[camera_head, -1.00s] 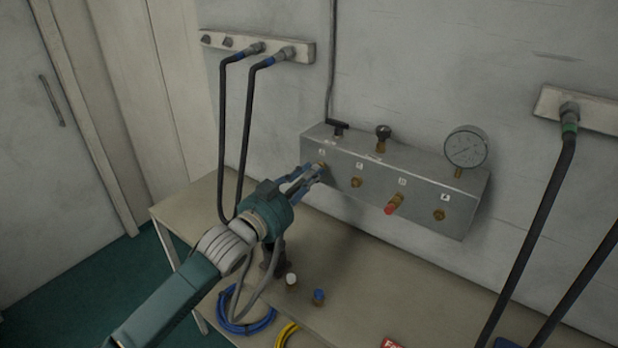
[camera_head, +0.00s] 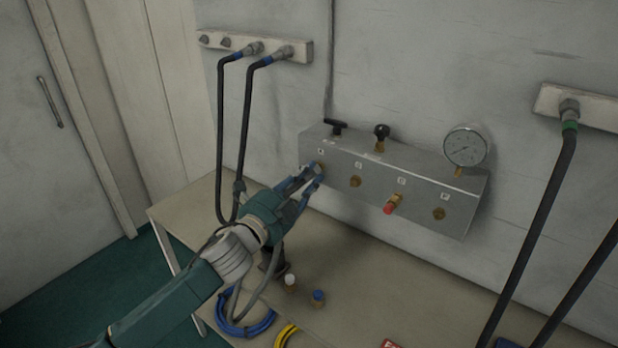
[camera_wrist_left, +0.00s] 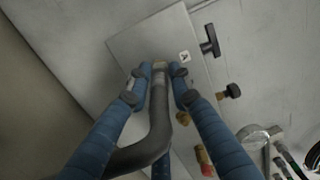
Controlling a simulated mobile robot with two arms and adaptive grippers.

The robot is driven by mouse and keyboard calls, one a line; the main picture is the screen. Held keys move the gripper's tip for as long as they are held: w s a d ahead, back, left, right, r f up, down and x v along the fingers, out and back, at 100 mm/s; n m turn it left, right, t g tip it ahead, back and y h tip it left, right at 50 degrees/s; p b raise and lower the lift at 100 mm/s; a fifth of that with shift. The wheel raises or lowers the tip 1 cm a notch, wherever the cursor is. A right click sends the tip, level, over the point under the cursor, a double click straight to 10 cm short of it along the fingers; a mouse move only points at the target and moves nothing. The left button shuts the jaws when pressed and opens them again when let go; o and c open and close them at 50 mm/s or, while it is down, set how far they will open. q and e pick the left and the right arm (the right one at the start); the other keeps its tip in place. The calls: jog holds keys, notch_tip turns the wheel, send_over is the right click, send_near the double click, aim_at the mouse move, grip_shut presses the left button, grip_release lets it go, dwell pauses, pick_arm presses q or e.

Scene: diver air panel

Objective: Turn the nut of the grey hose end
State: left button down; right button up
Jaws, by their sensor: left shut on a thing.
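The metal air panel (camera_head: 400,190) hangs on the wall with a row of brass ports. My left gripper (camera_head: 314,171) is at the leftmost port, labelled A. In the left wrist view, the grey hose (camera_wrist_left: 157,140) runs up between my blue fingers. Its end (camera_wrist_left: 160,76) sits at the port, with a fingertip on each side, and my left gripper (camera_wrist_left: 161,73) is shut on its nut. The fingertips hide most of the nut, and I cannot tell how far it is threaded. My right gripper is not in view.
A red-capped port (camera_head: 391,207), black valve knobs (camera_head: 382,132) and a gauge (camera_head: 466,147) are on the panel. Black hoses (camera_head: 243,140) hang close to my left arm. Two small caps (camera_head: 318,297) and coiled blue hose (camera_head: 246,328) are on the bench (camera_head: 360,270).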

pick_arm(q)
jog(key=shift+a+f+m, duration=0.15)
jog(key=shift+f+m, duration=0.25)
jog(key=shift+m, duration=0.2)
jog(key=c, duration=1.8)
grip_release()
jog(key=shift+o, duration=1.3)
jog(key=shift+a+r, duration=0.1)
jog(key=shift+s+r, duration=0.1)
jog(key=shift+r, duration=0.1)
jog(key=v, duration=1.2)
jog(key=shift+a+f, duration=0.1)
jog(key=shift+a, duration=0.05)
